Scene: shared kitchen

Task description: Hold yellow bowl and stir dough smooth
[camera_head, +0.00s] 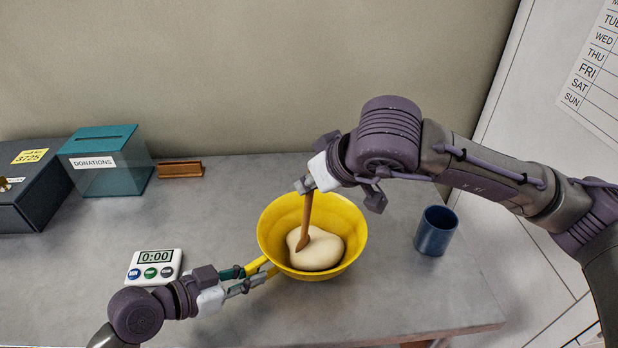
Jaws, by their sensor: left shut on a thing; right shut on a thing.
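The yellow bowl (351,218) stands on the grey counter near the middle of the view. A pale lump of dough (325,250) lies inside it. My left gripper (258,273) is shut on the bowl's yellow handle at the bowl's lower left. My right gripper (306,187) is above the bowl's far rim and shut on a brown wooden spoon (305,222). The spoon points down, a little tilted, and its lower end is at the dough. I cannot tell how deep the tip goes into the dough.
A blue cup (436,232) stands right of the bowl. A white timer (154,267) reading 0:00 lies at the left, close to my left arm. A teal donations box (107,162), a dark box (32,190) and a small brown holder (180,170) stand at the back left.

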